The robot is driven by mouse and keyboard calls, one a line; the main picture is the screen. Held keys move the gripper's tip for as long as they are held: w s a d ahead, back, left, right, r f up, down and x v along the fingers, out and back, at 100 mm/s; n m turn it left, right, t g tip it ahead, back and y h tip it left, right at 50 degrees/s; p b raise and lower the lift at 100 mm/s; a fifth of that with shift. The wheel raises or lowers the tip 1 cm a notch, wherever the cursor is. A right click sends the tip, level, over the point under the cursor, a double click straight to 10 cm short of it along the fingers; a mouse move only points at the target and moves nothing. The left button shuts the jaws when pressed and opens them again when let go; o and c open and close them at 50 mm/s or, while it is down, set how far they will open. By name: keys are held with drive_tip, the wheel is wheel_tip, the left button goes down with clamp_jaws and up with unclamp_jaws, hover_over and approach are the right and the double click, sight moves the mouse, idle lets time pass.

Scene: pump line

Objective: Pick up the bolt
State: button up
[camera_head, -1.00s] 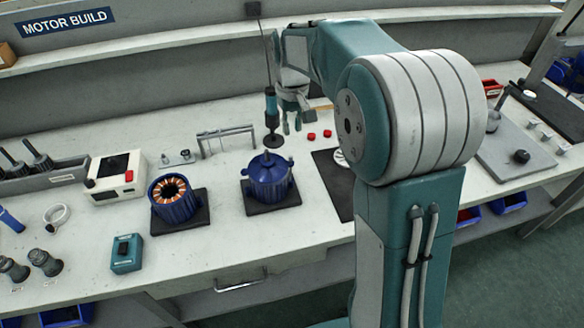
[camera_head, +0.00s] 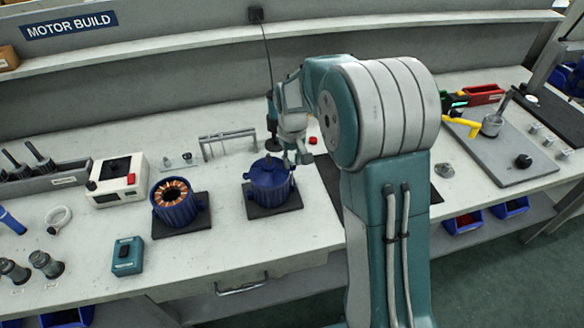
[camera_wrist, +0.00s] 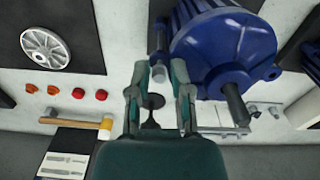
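I cannot single out the bolt with certainty. A small plate (camera_head: 180,161) with small upright pieces stands behind the wound stator; it also shows in the wrist view (camera_wrist: 262,109) beyond the motor's shaft. My gripper (camera_head: 297,157) is at the right side of the blue motor (camera_head: 268,186), which stands on a dark pad. The blue motor (camera_wrist: 222,50) is close on the right of the fingers. A dark disc (camera_wrist: 153,100) shows between the fingers, lower down.
The wound stator (camera_head: 175,202) and a white box (camera_head: 118,182) stand at left. A grey frame (camera_head: 228,137) stands behind the motor. A fan wheel (camera_wrist: 46,48), red caps (camera_wrist: 101,95) and a hammer (camera_wrist: 88,122) lie left in the wrist view.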

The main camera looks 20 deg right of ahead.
clamp_jaws()
wheel_tip(320, 180, up, 10)
idle(0.6)
